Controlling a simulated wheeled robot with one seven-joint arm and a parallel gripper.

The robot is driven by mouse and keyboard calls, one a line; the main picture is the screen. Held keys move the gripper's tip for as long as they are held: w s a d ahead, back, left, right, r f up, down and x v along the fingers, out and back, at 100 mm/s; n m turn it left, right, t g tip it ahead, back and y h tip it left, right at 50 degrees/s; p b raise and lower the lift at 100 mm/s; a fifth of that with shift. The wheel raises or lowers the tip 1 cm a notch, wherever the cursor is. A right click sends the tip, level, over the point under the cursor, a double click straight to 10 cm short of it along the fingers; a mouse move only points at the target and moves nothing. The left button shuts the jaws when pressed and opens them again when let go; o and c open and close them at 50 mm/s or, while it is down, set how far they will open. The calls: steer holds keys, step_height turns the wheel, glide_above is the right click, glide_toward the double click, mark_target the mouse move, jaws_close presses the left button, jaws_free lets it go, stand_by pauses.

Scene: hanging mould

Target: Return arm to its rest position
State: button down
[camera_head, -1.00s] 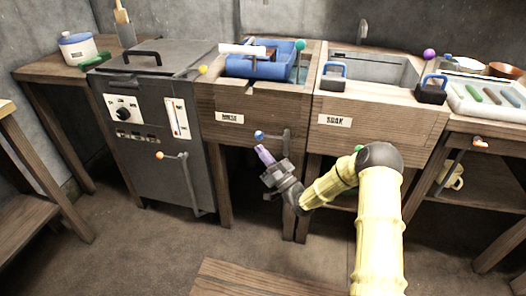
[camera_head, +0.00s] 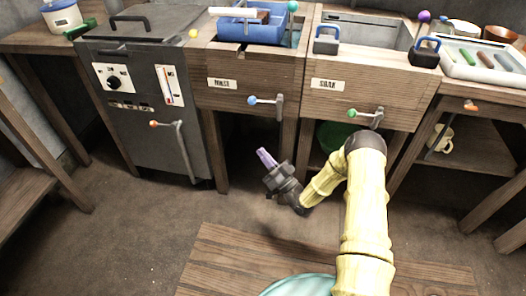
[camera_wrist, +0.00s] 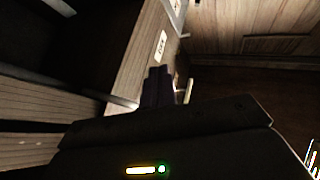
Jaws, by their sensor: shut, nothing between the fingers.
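My gripper (camera_head: 265,158) is in the middle of the head view, at the end of my yellow arm. It hangs in front of the gap below the wooden rinse basin (camera_head: 247,88). Its purple fingers are together with nothing between them, and they point up and to the left. It is apart from the basin and from the blue-knobbed lever (camera_head: 265,100) above it. In the wrist view the closed fingers (camera_wrist: 157,88) show dark against the wooden furniture.
A grey machine (camera_head: 145,100) with an orange-knobbed lever (camera_head: 165,125) stands left. The soak basin (camera_head: 360,95) with a green-knobbed lever (camera_head: 365,115) is right. A wooden table (camera_head: 225,265) with a pale green round thing (camera_head: 300,286) is in front. Bare floor lies between.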

stand_by(0.3)
step_height(320, 180, up, 3)
steer(key=w+n+g+h+p, duration=0.1)
steer(key=w+n+g+h, duration=0.15)
steer(key=g+h, duration=0.3)
steer(key=s+d+r+m+g+h+p, duration=0.2)
steer(key=s+d+r+m+g+h, duration=0.25)
steer(key=s+d+r+h, duration=0.4)
steer(key=s+d+r+m+g+h+p, duration=0.1)
steer(key=s+r+m+g, duration=0.15)
steer(key=s, duration=0.75)
steer(key=s+d+r+m+g+h+p, duration=0.1)
steer(key=s+r+g, duration=0.15)
steer(key=s, duration=0.75)
steer(key=w+p+v, duration=0.2)
steer(key=p+v, duration=1)
steer(key=w+r+p+v, duration=0.1)
steer(key=w+p+v, duration=0.2)
steer(key=p+v, duration=0.9)
steer(key=w+r+p+v, duration=0.1)
steer(key=w+p+v, duration=0.2)
steer(key=p+v, duration=0.9)
steer(key=shift+w+p, duration=0.45)
steer(key=shift+p, duration=0.05)
